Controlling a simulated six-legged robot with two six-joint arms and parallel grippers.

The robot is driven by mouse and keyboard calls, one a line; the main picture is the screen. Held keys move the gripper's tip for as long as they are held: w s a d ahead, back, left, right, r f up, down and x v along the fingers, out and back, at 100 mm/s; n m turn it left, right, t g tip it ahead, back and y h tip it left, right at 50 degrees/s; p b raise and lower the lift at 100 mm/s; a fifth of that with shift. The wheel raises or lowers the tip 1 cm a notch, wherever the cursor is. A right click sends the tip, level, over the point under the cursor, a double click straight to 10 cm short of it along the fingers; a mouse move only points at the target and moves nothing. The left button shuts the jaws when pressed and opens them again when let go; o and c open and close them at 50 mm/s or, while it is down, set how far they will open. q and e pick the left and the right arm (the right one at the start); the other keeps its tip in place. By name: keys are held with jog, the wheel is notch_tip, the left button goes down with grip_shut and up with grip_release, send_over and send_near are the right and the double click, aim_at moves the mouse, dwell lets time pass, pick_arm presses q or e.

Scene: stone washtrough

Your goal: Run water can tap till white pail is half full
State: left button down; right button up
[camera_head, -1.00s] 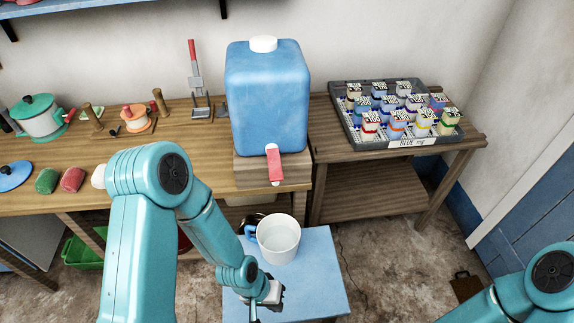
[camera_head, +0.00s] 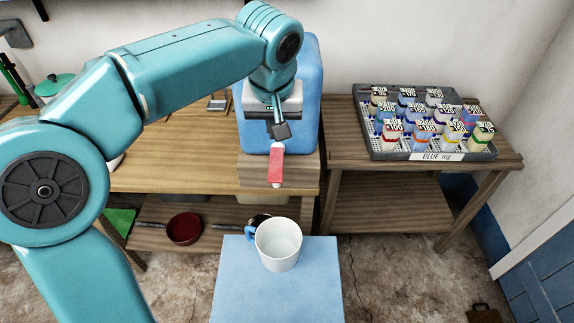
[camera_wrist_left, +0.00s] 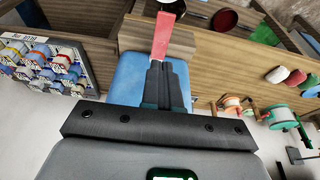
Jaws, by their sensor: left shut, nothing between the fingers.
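The blue water can (camera_head: 308,105) stands on a wooden block on the bench, partly hidden by my left arm; it also shows in the left wrist view (camera_wrist_left: 128,72). Its red tap lever (camera_head: 276,166) hangs down at the front. My left gripper (camera_head: 281,131) is shut and empty, its tips at the lever's upper end; I cannot tell if they touch. In the left wrist view the closed fingers (camera_wrist_left: 167,68) point at the red lever (camera_wrist_left: 163,35). The white pail (camera_head: 278,262) stands upright below the tap. Its inside looks pale; the water level is unclear. No stream shows.
The pail stands on a blue stool (camera_head: 240,295) with bare room in front. A grey tray (camera_head: 480,153) of labelled jars sits on the right side table. A dark red pan (camera_head: 185,229) lies on the lower shelf.

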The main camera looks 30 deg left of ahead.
pick_arm(q)
send_near(276, 173)
jog(key=x, duration=0.5)
jog(key=shift+w+a+f, duration=0.1)
jog(key=shift+w, duration=0.05)
jog(key=shift+f, duration=0.65)
